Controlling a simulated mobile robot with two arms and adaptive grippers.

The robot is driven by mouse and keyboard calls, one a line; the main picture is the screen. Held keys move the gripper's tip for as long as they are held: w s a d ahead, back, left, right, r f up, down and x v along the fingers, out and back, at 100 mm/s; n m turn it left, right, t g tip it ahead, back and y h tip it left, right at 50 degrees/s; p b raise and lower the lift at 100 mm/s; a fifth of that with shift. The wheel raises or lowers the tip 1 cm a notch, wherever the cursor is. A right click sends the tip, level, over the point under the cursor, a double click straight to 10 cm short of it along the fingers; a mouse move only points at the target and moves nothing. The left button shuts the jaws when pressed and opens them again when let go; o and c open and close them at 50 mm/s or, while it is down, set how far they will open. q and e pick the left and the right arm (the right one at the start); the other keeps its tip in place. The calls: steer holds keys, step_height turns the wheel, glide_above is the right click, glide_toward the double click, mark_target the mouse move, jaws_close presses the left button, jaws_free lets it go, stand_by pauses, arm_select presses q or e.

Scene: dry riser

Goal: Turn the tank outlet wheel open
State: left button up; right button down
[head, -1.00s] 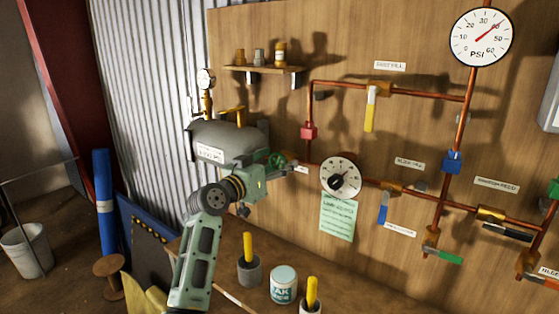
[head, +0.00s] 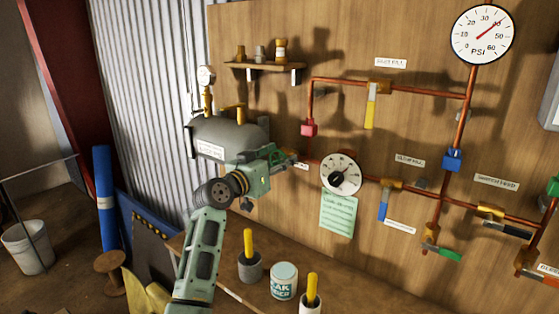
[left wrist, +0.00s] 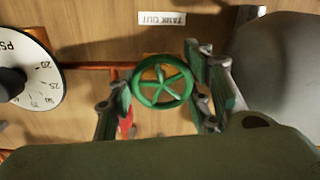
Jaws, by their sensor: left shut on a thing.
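The green spoked outlet wheel (left wrist: 163,82) sits between the two fingers of my left gripper (left wrist: 160,86) in the left wrist view, below a "TANK OUT" label (left wrist: 162,18). My left gripper is shut on the wheel, with a finger at each side of its rim. In the head view my left gripper (head: 280,158) is at the right end of the grey tank (head: 230,135), and its fingers mostly hide the wheel. The tank also shows at the right of the left wrist view (left wrist: 280,60). My right gripper is not in view.
A round dial gauge (head: 341,174) is on the board just right of my gripper, above a green note (head: 338,215). Copper pipes with colored lever valves cover the board's right side. Below, the bench holds a can (head: 284,281) and cups with yellow handles (head: 249,266).

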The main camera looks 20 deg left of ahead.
arm_select(q)
steer(key=shift+r+n, duration=0.1)
steer(key=shift+n, duration=0.3)
steer(key=shift+c, duration=0.2)
steer(key=o, duration=1.2)
steer(key=shift+c, duration=0.2)
steer(key=shift+s, duration=0.1)
steer(key=shift+s+a, duration=0.1)
steer(key=shift+s, duration=0.05)
steer(key=v, duration=1.1)
steer(key=shift+s, duration=0.25)
